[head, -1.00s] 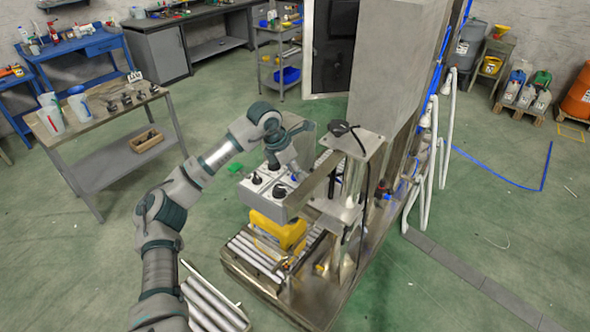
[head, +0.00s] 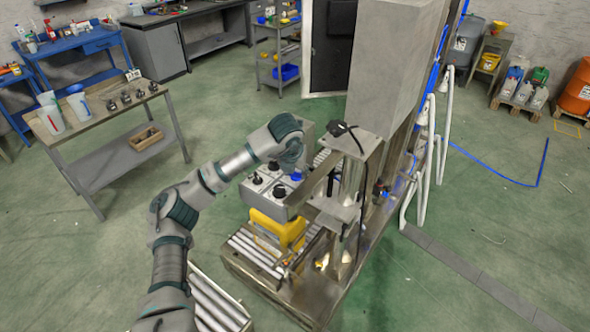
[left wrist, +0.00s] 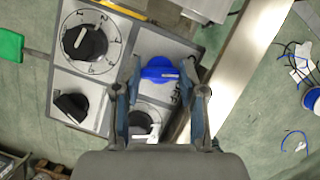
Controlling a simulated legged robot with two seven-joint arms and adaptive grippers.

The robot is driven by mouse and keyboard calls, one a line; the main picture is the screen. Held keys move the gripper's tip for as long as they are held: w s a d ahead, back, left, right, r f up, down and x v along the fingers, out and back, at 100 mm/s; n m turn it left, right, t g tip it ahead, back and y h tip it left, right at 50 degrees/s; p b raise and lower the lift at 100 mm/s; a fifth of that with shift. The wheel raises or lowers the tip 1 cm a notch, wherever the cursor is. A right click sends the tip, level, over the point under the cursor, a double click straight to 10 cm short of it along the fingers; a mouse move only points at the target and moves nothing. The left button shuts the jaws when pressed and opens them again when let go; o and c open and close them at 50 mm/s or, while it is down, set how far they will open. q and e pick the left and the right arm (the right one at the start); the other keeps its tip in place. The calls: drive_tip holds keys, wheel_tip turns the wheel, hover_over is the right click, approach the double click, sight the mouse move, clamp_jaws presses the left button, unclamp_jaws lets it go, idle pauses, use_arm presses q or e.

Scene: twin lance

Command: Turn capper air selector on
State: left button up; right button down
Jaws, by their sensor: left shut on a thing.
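A grey control box (head: 253,192) stands on the capping machine and carries several knobs on its top panel. The blue knob (head: 296,176) is at its right side, just below my left wrist. In the left wrist view the blue knob (left wrist: 159,71) sits between the two fingertips of my left gripper (left wrist: 162,75), which is shut on it. Its pointer bar lies roughly sideways in that picture. In the head view the wrist mostly hides the fingers. My right gripper is not in view.
A black knob with a numbered dial (left wrist: 85,42) and another black knob (left wrist: 71,106) are on the same panel. A metal bar (left wrist: 240,70) runs close on the right. A yellow container (head: 275,228) sits on rollers below the box.

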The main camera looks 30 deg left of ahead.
use_arm(q)
drive_tip(key=shift+w+r+n+y, duration=0.1)
drive_tip(key=shift+r+n+y, duration=0.1)
drive_tip(key=shift+n, duration=0.35)
drive_tip(key=shift+r+n+y, duration=0.1)
drive_tip(key=shift+n+y, duration=0.1)
drive_tip(key=shift+n, duration=0.35)
drive_tip(key=o, duration=0.9)
drive_tip(key=shift+c, duration=0.2)
drive_tip(key=shift+f, duration=0.2)
drive_tip(key=v, duration=1.1)
drive_tip(key=shift+r, duration=0.4)
